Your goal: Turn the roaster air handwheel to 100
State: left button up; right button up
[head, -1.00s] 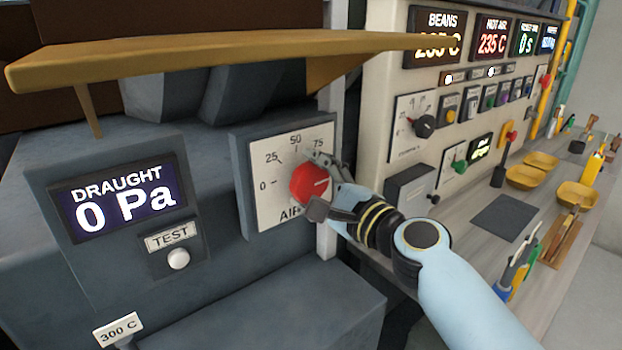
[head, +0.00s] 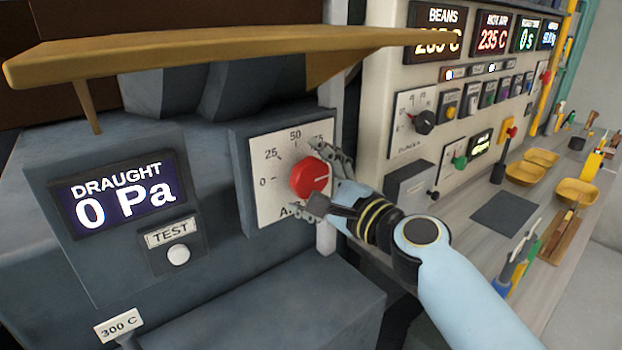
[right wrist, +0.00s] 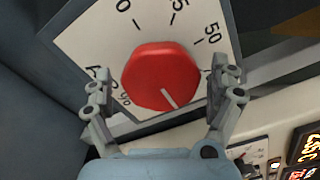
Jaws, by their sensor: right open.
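The roaster air handwheel is a red round knob (head: 310,177) with a white pointer line, mounted on a pale dial plate (head: 265,205) marked 0, 25, 50 and 75. In the head view the pointer aims right, past the 75 mark; the 100 mark is hidden, so the exact reading cannot be told. My right gripper (head: 325,178) is open around the knob, one finger above right and one below. In the right wrist view the fingers (right wrist: 160,88) stand on either side of the red knob (right wrist: 160,72), with gaps visible. My left gripper is not in view.
The draught display (head: 122,198) reads 0 Pa, with a TEST button (head: 178,254) beside it. A tan ledge (head: 220,45) juts out above the dial. A control panel (head: 400,70) and a bench with yellow trays (head: 525,172) and tools stand at the right.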

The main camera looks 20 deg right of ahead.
jog(key=v, duration=1.2)
jog(key=shift+f, duration=0.2)
